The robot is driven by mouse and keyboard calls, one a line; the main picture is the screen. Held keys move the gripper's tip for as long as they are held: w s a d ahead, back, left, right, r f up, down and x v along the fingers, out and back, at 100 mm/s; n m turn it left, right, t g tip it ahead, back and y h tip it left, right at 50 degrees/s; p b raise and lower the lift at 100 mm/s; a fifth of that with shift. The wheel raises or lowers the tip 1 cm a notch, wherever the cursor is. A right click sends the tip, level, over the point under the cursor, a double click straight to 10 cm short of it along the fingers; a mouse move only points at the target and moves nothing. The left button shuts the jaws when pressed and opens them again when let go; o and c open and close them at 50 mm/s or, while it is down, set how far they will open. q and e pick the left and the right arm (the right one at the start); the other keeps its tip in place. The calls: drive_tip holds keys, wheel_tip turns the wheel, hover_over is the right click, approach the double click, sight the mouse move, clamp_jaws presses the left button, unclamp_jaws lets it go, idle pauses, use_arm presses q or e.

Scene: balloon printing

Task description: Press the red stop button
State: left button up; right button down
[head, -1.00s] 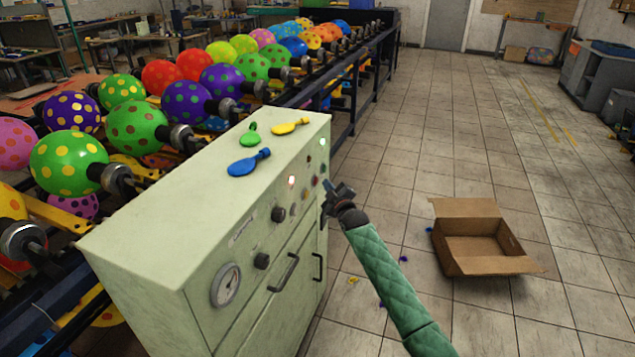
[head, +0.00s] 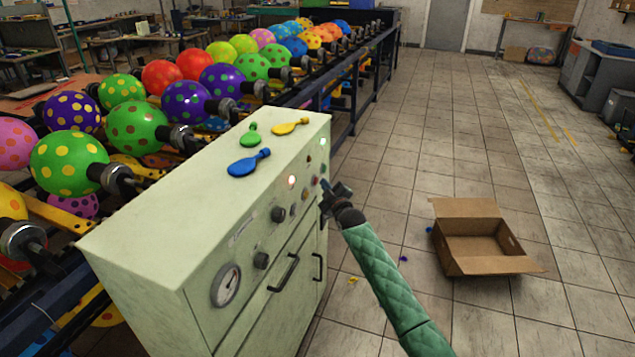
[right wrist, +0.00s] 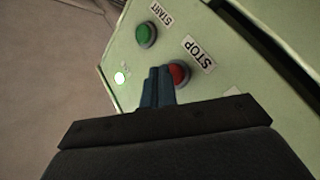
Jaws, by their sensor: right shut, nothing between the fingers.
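The red stop button (right wrist: 180,73) sits on the pale green panel beside a STOP label (right wrist: 198,53) in the right wrist view. My right gripper (right wrist: 158,82) is shut and empty. Its fingertips overlap the left edge of the button in that view; whether they touch it I cannot tell. In the head view my right gripper (head: 329,190) is close against the right part of the cabinet's front (head: 250,240), and it partly hides the small controls there. My left gripper is out of view.
A green START button (right wrist: 146,34) is close to the stop button, and a lit lamp (right wrist: 120,78) is left of it. Deflated balloons (head: 249,163) lie on the cabinet top.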

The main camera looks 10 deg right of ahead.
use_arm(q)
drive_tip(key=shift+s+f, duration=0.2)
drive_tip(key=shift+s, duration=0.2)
use_arm(e)
drive_tip(key=shift+w+a, duration=0.15)
drive_tip(key=shift+a, duration=0.05)
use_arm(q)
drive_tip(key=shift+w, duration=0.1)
use_arm(e)
drive_tip(key=shift+a, duration=0.1)
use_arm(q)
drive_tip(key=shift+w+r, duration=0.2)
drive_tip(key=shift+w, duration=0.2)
use_arm(e)
drive_tip(key=shift+w+a, duration=0.15)
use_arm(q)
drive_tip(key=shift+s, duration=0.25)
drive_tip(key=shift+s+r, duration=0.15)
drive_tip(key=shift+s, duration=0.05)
use_arm(e)
drive_tip(key=shift+s+d, duration=0.6)
drive_tip(key=shift+d, duration=0.25)
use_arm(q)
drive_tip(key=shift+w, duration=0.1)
